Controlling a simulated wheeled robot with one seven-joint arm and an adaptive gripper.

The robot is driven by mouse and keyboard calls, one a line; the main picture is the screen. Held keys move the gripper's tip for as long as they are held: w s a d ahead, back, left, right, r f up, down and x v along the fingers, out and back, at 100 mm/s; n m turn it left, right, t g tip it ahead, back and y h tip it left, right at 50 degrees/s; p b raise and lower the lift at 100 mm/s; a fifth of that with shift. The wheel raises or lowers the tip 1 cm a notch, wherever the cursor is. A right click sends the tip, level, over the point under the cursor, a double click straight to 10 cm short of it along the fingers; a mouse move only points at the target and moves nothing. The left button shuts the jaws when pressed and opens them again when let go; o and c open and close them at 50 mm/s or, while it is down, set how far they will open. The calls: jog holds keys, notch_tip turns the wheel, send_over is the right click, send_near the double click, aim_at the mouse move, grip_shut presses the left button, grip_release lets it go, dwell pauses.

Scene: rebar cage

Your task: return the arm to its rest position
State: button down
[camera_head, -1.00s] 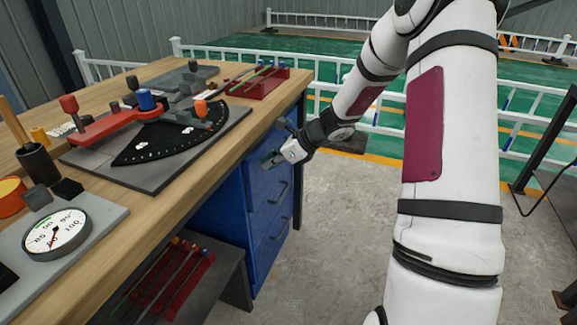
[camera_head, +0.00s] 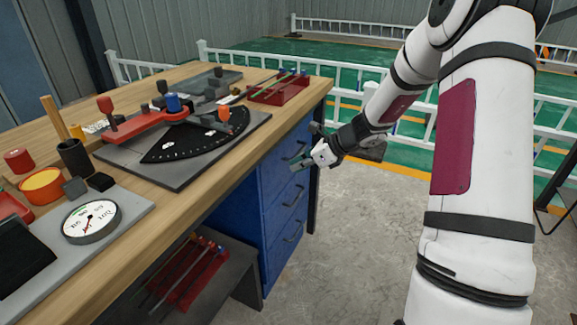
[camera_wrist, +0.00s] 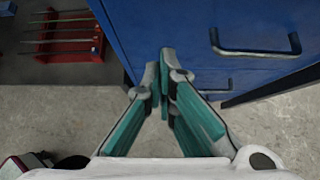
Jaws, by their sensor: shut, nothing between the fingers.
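My arm reaches forward from the right side of the head view, bent at the elbow, with its white links over the bare floor. My gripper (camera_head: 312,161) hangs at its end, beside the blue drawer cabinet (camera_head: 279,215) under the workbench. In the wrist view my gripper (camera_wrist: 165,72) has its green-padded fingers meeting at the tips, with nothing between them. The blue cabinet front and a drawer handle (camera_wrist: 255,48) lie beyond the fingertips. I cannot tell the exact gap to the cabinet.
Another red rack (camera_head: 190,280) sits on the low shelf. White railings (camera_head: 540,115) stand behind.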

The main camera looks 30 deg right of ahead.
jog(key=p+v, duration=0.2)
jog(key=v, duration=0.6)
jog(key=s+a+r+n+g, duration=0.3)
jog(key=s+a+r+n, duration=0.35)
jog(key=s+a, duration=0.2)
jog(key=s+a+r+n+g, duration=0.2)
jog(key=s+a+r+n, duration=0.3)
jog(key=s+a+n, duration=0.3)
jog(key=s+r+n+g+h, duration=0.2)
jog(key=s+n+h, duration=0.4)
jog(key=s+n, duration=1.25)
jog(key=s+r+m+t+p, duration=0.1)
jog(key=s+r+m+p, duration=0.1)
jog(key=r+p, duration=0.8)
jog(key=s+r+m+t+p, duration=0.2)
jog(key=s+r+p, duration=0.1)
jog(key=r+p, duration=0.8)
notch_tip(320, 180, up, 2)
jog(key=shift+a+r+m+t, duration=0.25)
jog(key=shift+a+m+t, duration=0.05)
